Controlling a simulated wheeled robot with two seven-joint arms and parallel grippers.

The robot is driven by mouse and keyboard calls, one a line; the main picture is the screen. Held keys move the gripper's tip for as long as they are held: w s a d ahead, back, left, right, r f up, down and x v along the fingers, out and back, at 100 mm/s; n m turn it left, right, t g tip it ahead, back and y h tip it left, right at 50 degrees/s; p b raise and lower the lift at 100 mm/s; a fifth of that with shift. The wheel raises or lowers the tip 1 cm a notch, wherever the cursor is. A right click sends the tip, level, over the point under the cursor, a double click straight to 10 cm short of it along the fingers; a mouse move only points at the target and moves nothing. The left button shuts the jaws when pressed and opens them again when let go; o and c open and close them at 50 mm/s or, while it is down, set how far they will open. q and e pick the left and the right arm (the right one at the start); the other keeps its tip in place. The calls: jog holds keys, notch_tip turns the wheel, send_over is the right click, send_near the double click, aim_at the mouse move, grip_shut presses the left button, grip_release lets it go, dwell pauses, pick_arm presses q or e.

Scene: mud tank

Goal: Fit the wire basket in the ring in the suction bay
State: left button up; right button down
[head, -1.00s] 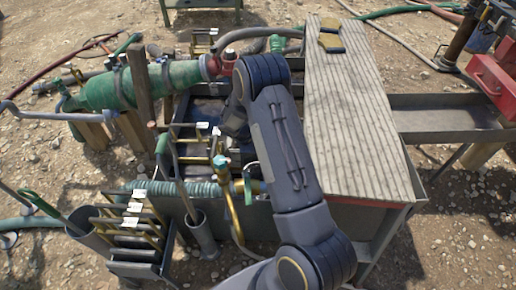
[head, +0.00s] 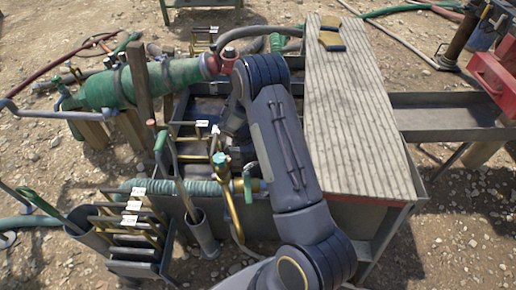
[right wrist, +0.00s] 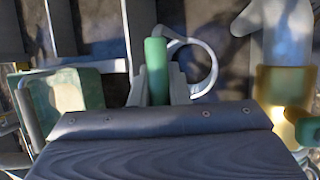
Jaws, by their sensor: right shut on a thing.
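My right arm reaches down into the dark mud tank (head: 187,105) in the head view and hides much of its inside. In the right wrist view my right gripper (right wrist: 158,88) is shut on an upright green grip (right wrist: 156,62). A pale grey ring (right wrist: 213,68) shows just right of this grip; I cannot tell whether they are joined. The wire basket's mesh cannot be made out, and what hangs below the grip is hidden by my gripper. My left gripper is not in view.
A plank deck (head: 350,110) covers the tank's right side. A green cylinder (head: 100,92) lies at the left. A brass pipe (head: 229,195) and a rack (head: 130,238) stand near the front. In the right wrist view, a yellow-banded pale fitting (right wrist: 285,85) is at the right.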

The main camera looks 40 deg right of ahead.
jog(key=shift+f+b, duration=0.3)
jog(key=shift+f, duration=0.05)
jog(key=c, duration=1.3)
grip_release()
jog(key=p+v, duration=0.1)
jog(key=v, duration=0.6)
jog(key=shift+a+r+p, duration=0.15)
jog(key=shift+r+p, duration=0.25)
